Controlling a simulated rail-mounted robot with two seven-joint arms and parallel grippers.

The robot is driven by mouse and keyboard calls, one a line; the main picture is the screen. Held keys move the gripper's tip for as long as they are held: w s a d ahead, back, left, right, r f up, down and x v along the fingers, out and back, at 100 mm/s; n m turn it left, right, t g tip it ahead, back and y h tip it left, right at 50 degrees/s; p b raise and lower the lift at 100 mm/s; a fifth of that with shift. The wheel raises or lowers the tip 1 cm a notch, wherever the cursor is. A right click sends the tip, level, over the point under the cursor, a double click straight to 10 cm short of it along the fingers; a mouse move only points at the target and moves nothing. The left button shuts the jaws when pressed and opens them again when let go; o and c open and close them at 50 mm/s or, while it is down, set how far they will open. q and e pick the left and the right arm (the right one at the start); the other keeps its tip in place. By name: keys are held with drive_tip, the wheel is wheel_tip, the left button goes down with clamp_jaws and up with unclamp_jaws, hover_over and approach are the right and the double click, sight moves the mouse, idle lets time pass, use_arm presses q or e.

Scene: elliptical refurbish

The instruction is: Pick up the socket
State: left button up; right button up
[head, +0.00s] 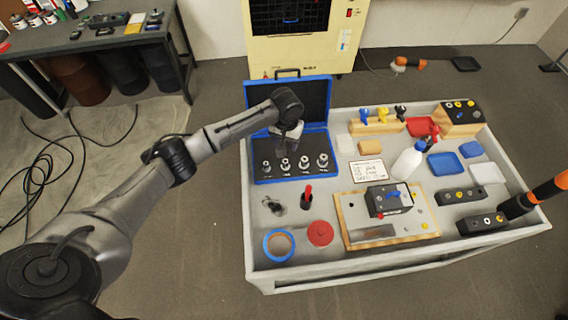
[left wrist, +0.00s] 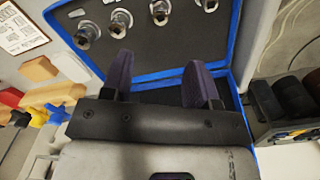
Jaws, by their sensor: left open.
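Several silver sockets stand in a row in the dark foam of an open blue case at the table's back left, among them the leftmost socket (head: 266,168), a middle one (head: 304,163) and the rightmost (head: 322,161). The blue case (head: 319,128) has its lid up at the back. My left gripper (head: 288,132) hangs over the case, behind the row, partly hidden by its own wrist. In the left wrist view its two purple fingers (left wrist: 158,76) are apart with nothing between them. A socket (left wrist: 88,36) there lies beyond the fingertips, apart from them. My right gripper is not seen.
The case's raised lid (head: 315,98) stands close behind the gripper. A red-handled tool (head: 307,195), a blue ring (head: 279,245), a white bottle (head: 407,162) and a wooden board with a black box (head: 388,199) stand on the table.

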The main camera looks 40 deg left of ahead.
use_arm(q)
drive_tip(key=b, duration=0.1)
hover_over(285, 160)
wheel_tip(285, 160, down, 6)
drive_tip(key=shift+w+d+f, duration=0.1)
drive_tip(key=shift+d+f, duration=0.05)
drive_tip(key=shift+f, duration=0.65)
drive_tip(key=shift+f+b, duration=0.6)
drive_tip(key=shift+f, duration=1.7)
drive_tip(key=shift+c, duration=0.5)
drive_tip(key=shift+c, duration=0.8)
clamp_jaws()
